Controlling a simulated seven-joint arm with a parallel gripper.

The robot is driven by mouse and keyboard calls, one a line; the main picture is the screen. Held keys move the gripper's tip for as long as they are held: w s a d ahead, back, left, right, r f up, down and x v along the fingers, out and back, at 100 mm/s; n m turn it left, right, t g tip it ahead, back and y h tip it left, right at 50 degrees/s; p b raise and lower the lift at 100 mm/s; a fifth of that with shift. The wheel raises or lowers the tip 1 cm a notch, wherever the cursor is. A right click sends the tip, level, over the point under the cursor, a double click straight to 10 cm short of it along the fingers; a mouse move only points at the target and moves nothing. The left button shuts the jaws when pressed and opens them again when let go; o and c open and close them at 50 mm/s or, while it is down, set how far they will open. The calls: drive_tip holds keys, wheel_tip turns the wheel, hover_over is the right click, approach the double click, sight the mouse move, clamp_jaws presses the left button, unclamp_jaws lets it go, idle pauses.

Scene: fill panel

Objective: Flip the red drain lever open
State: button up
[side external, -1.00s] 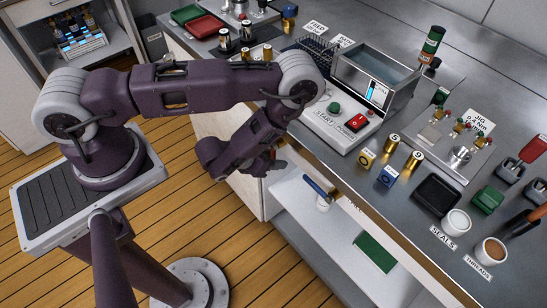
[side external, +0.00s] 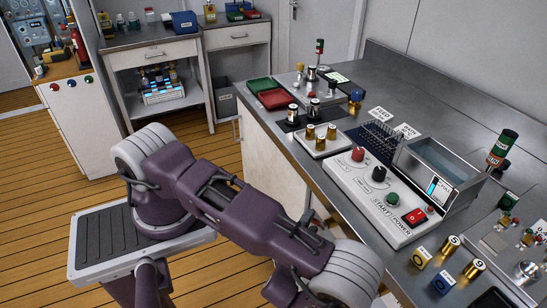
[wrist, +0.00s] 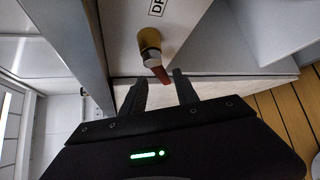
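The drain lever shows only in the wrist view, as a short red handle (wrist: 161,75) on a brass-yellow round fitting (wrist: 149,41). The fitting is against a pale panel, below a partly cut-off label starting "DR" (wrist: 157,7). My gripper (wrist: 159,80) is open, its two dark fingers apart. The tip of the red handle shows in the gap between the fingertips; I cannot tell whether either finger touches it. In the side external view my gripper and the lever are out of sight, and my arm runs off the bottom edge.
The steel bench (side external: 440,80) carries a white control box (side external: 385,199) with a red knob, a black knob and switches, and a steel tank (side external: 437,172). In the wrist view, pale panel walls close in around the fitting; wooden floor (wrist: 270,115) shows at right.

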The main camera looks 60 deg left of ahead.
drive_tip(key=s+r+n+g+h, duration=0.1)
drive_tip(key=s+r+n+g, duration=0.2)
drive_tip(key=r+n, duration=0.5)
drive_tip(key=s+a+r+n+g+h, duration=0.1)
drive_tip(key=s+r+n+g, duration=0.2)
drive_tip(key=r+n, duration=0.6)
drive_tip(key=s+r+n+g, duration=0.4)
drive_tip(key=r+n, duration=0.4)
drive_tip(key=n, duration=0.2)
drive_tip(key=shift+a+r+h, duration=0.2)
drive_tip(key=shift+a+h, duration=0.05)
drive_tip(key=shift+h, duration=0.15)
